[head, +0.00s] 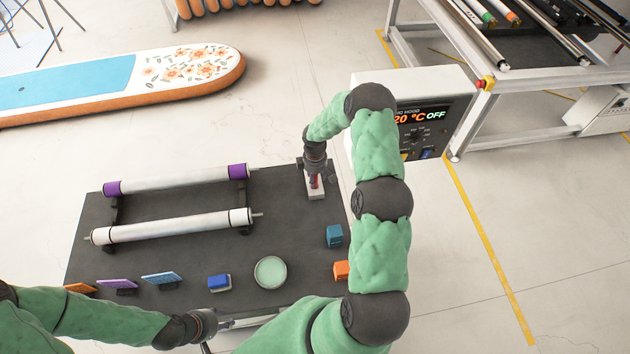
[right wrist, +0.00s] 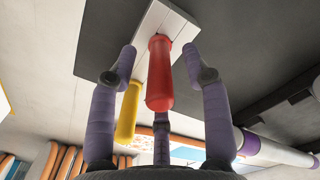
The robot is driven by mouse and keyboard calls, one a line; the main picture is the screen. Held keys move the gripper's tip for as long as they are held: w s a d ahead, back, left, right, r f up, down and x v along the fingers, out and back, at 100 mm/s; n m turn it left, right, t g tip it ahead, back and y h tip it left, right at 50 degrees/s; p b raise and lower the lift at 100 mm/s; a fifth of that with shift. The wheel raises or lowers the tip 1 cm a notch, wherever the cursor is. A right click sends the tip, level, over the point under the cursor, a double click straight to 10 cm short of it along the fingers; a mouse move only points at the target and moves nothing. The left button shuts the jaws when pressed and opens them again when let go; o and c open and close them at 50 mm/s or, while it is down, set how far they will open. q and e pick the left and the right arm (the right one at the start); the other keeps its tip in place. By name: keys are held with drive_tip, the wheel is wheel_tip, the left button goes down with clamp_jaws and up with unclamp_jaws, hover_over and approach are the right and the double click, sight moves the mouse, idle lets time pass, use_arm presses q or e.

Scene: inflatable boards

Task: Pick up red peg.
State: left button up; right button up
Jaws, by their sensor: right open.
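The red peg (right wrist: 160,75) stands in a white block (right wrist: 164,20) in the right wrist view. A yellow peg (right wrist: 128,112) is in view beside it. My right gripper (right wrist: 160,58) is open, its purple-grey fingers spread around the red peg with gaps on both sides. In the head view my right gripper (head: 315,168) is over the white block (head: 316,194) at the mat's far right, largely hiding the pegs; a little of the red peg (head: 314,182) shows. My left gripper (head: 208,330) is low at the mat's front edge; its fingers are not clear.
On the dark mat (head: 180,260) are two white rollers (head: 172,226) on a stand, a round green dish (head: 270,272), a blue block (head: 219,282), a teal block (head: 334,236), an orange block (head: 341,271) and several tilted plates (head: 161,278). A control box (head: 440,125) stands behind my right arm.

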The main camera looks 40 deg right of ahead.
drive_tip(key=shift+f, duration=0.35)
clamp_jaws()
drive_tip(key=shift+r, duration=0.1)
